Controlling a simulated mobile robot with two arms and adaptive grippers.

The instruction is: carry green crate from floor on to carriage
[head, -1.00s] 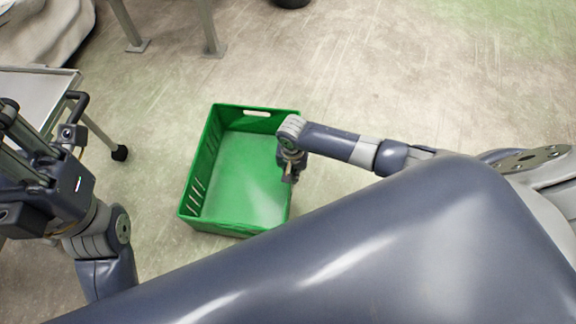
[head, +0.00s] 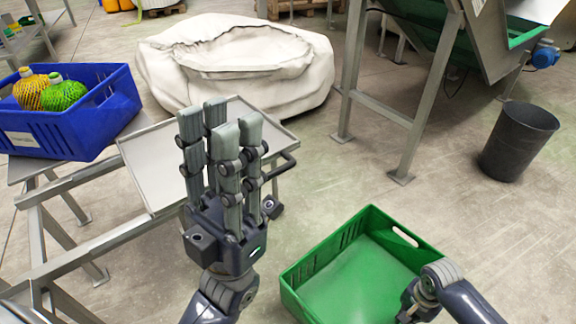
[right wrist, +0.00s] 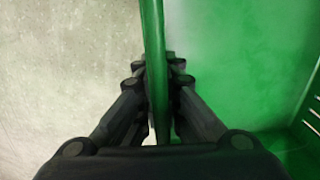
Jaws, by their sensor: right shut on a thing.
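The green crate (head: 318,252) stands on the floor at the lower middle of the head view, empty where I can see inside. My right gripper (head: 408,306) is at its right wall. In the right wrist view the fingers (right wrist: 158,95) are shut on the crate's wall (right wrist: 153,50), one side inside and one outside. My left gripper (head: 220,118) is open and empty, raised with fingers upward. It overlaps the bare metal top of the carriage (head: 150,165) in the picture. The carriage has a dark handle at its right end.
A blue crate (head: 75,130) with netted yellow and green goods stands at the left. A large white sack (head: 235,85) lies behind the carriage. A steel frame (head: 435,85) and a black bin (head: 517,140) stand at the right. Floor around the green crate is clear.

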